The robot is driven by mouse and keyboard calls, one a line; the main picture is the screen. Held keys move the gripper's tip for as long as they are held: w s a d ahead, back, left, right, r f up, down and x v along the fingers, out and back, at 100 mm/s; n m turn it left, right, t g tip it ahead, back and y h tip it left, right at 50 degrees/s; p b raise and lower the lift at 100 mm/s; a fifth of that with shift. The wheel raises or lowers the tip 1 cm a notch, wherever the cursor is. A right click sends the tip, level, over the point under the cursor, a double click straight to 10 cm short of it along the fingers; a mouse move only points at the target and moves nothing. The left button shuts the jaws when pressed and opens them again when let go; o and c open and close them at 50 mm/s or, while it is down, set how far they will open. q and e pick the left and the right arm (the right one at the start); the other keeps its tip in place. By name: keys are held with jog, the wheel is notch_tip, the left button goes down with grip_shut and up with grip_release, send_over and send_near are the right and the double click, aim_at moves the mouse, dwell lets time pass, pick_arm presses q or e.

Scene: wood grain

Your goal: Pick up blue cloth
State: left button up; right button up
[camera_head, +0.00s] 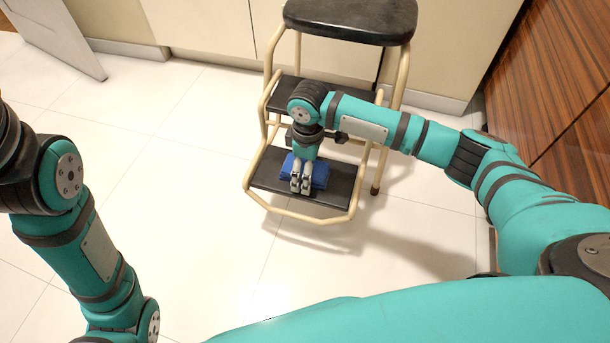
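The blue cloth (319,173) lies folded on the lowest black step of a step stool (270,182). My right gripper (301,188) points down over the cloth, with its fingertips at the cloth's front part. The two fingers look close together, but I cannot tell whether cloth is between them. The gripper and wrist hide the middle of the cloth. My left arm comes in at the left edge, and its gripper is out of view.
The stool has beige tube legs, a middle step and a black top seat (352,18). Cabinets (205,25) stand behind it, and a wood-grain panel (550,70) is at the right. The white tiled floor (170,190) is clear at the left.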

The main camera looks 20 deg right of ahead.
jog(key=shift+f, duration=0.1)
jog(key=c, duration=1.2)
jog(key=shift+o, duration=0.2)
